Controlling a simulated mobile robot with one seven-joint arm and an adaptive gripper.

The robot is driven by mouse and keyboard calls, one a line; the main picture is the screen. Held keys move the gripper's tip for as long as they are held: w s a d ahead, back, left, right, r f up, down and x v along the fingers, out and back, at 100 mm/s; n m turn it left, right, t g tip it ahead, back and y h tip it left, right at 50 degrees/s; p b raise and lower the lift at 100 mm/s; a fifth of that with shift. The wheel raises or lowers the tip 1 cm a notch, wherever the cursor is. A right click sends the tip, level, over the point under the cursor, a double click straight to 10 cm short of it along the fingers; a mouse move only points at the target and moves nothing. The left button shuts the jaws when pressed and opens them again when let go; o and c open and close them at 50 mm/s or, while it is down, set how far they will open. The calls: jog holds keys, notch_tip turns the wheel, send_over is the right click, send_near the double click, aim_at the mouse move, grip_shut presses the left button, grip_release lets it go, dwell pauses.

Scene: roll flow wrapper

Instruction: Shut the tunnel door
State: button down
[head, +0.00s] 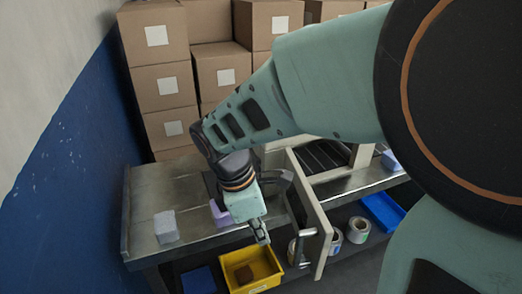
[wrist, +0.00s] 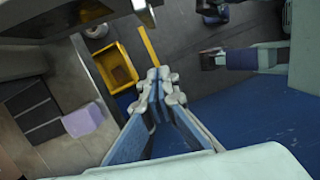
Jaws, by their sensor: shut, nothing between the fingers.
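The tunnel door (head: 311,216) is a pale panel standing open, swung out toward the front from the wrapper's tunnel (head: 322,157). A bar handle (head: 302,244) is on its left face. My gripper (head: 263,238) is to the left of the door, apart from it, pointing down past the worktop's front edge. In the wrist view my gripper (wrist: 158,82) has its fingers together with nothing between them. A grey panel edge at the top left of the wrist view may be the door; I cannot tell. My arm hides part of the tunnel in the head view.
A metal worktop (head: 150,197) carries a grey block (head: 166,227) and a purple block (head: 219,213). Below are a yellow bin (head: 262,268), a blue tray (head: 382,211) and tape rolls (head: 357,230). Stacked cartons (head: 158,87) stand behind; a blue-and-white wall (head: 62,165) is at left.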

jog(key=d+f, duration=0.6)
jog(key=f, duration=0.3)
jog(key=shift+w+d, duration=0.15)
jog(key=shift+w, duration=0.3)
jog(key=shift+b, duration=0.3)
jog(key=shift+d, duration=0.15)
